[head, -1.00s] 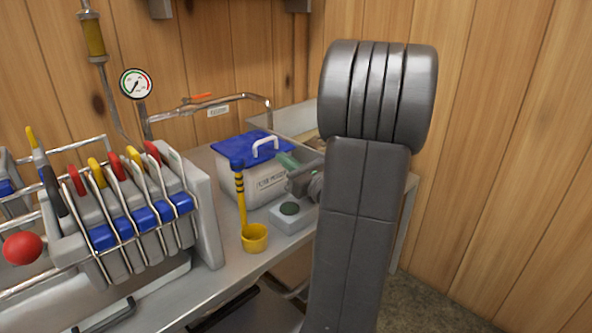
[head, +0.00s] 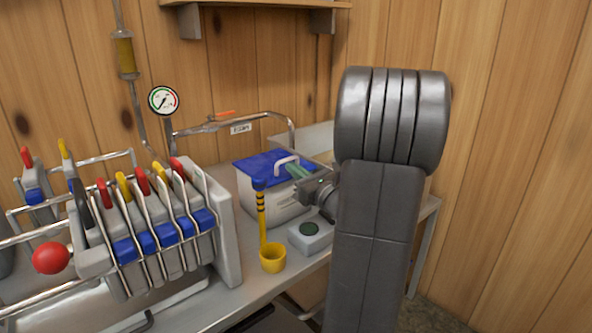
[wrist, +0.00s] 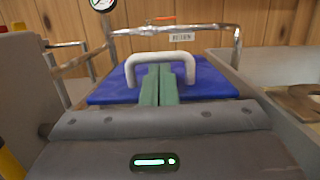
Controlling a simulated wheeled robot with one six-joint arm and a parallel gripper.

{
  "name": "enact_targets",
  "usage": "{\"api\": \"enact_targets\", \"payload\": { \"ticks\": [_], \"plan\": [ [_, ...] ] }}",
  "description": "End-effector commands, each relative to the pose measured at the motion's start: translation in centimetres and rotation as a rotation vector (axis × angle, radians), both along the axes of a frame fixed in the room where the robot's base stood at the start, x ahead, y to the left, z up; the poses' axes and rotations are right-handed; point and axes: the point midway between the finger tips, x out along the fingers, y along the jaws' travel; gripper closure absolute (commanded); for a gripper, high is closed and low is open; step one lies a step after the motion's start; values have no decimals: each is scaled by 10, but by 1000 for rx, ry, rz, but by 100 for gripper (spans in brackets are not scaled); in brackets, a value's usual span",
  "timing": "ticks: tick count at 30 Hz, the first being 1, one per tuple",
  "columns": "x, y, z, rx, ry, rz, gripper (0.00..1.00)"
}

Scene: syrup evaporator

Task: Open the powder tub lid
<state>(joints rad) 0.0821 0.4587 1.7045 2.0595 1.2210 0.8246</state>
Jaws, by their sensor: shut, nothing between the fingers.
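The powder tub (head: 272,209) is a pale box with a label on its front, standing on the metal bench. Its blue lid (head: 251,168) lies flat on top, and a white loop handle (head: 287,160) stands up from it. In the wrist view the lid (wrist: 213,84) fills the middle, with the handle (wrist: 160,57) arching across it. My gripper (wrist: 160,68) has green fingers, pressed together, with their tips at the handle's opening. It also shows in the head view (head: 291,168), just right of the handle. I cannot tell whether the fingers touch the handle.
A yellow ladle (head: 272,258) stands upright in front of the tub, beside a small grey box with a dark green button (head: 309,229). A filter press (head: 150,235) with coloured handles fills the left. A metal pipe (head: 240,122) runs behind the tub.

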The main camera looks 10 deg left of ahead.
Motion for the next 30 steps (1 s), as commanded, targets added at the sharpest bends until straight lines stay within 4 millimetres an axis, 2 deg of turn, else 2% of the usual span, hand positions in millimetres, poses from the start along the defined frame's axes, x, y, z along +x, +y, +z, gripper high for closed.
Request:
{"api": "enact_targets", "payload": {
  "ticks": [1, 17, 30],
  "plan": [
    [0, 0, 7, -7, 5, 1, 100],
    [1, 2, 17, -54, 40, 2, 100],
    [6, 8, 52, -175, 137, 2, 100]
  ]
}}
